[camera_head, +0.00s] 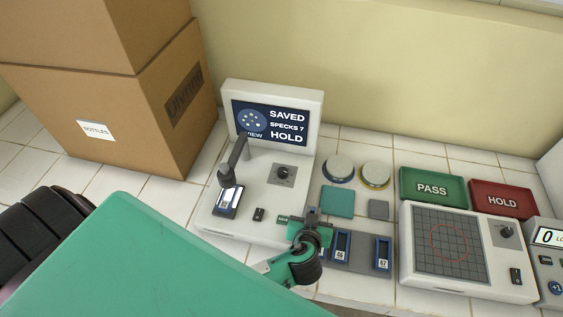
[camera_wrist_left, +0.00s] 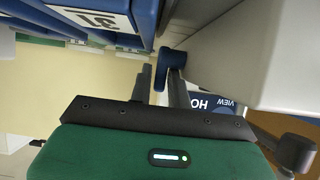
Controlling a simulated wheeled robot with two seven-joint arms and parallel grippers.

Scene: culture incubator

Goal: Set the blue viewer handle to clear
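The white viewer (camera_head: 255,185) stands against the wall. Its screen (camera_head: 270,122) reads SAVED, SPECKS 7, HOLD. The blue viewer handle (camera_wrist_left: 172,58) shows beside the viewer's pale body (camera_wrist_left: 235,50) in the left wrist view. In the head view the handle is hidden behind my gripper. My left gripper (camera_wrist_left: 160,85) has its two dark fingers close together, one on each side of the handle, with no clear gap. In the head view my left gripper (camera_head: 312,218) is at the viewer's front right corner. My right gripper is in neither view.
Labelled blue slides (camera_head: 382,253) stand in a grey rack just right of my gripper. Two round dishes (camera_head: 338,167), a green PASS block (camera_head: 432,187), a red HOLD block (camera_head: 502,199) and a grid device (camera_head: 448,243) are further right. Stacked cartons (camera_head: 130,120) stand at left.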

